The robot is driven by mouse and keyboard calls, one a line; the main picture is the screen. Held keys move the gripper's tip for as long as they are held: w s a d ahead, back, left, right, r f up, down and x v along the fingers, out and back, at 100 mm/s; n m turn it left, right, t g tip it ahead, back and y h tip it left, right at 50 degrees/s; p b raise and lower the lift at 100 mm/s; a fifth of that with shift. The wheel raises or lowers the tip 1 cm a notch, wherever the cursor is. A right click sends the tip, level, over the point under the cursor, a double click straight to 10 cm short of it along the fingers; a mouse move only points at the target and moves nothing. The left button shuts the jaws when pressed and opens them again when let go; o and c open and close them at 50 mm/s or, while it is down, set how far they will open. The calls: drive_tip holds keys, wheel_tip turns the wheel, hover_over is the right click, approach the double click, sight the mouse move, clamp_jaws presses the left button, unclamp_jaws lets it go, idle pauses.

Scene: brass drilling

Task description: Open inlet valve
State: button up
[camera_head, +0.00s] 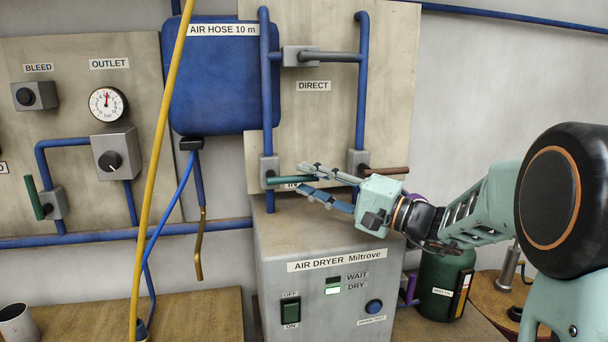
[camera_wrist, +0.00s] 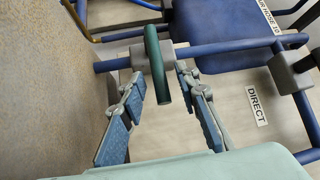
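The inlet valve has a green lever (camera_head: 285,179) on a grey body (camera_head: 269,171), on the left blue pipe above the air dryer. The lever lies level, pointing right across the pipe. A label beneath it is mostly hidden by my gripper. My gripper (camera_head: 306,179) reaches in from the right with its fingers apart, one above and one below the lever's end. In the wrist view the green lever (camera_wrist: 155,62) runs between the two blue-padded fingers, and my gripper (camera_wrist: 161,86) shows gaps beside it. Whether either finger touches the lever is hard to tell.
A brown lever (camera_head: 388,170) sits on the right pipe, close to my gripper. The DIRECT valve (camera_head: 300,57) is above. The grey air dryer (camera_head: 330,240) stands below, its DRY light lit. A yellow hose (camera_head: 158,160) hangs at left. A green canister (camera_head: 441,284) stands below my arm.

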drive_tip(key=shift+x, duration=0.95)
drive_tip(key=shift+c, duration=0.3)
clamp_jaws()
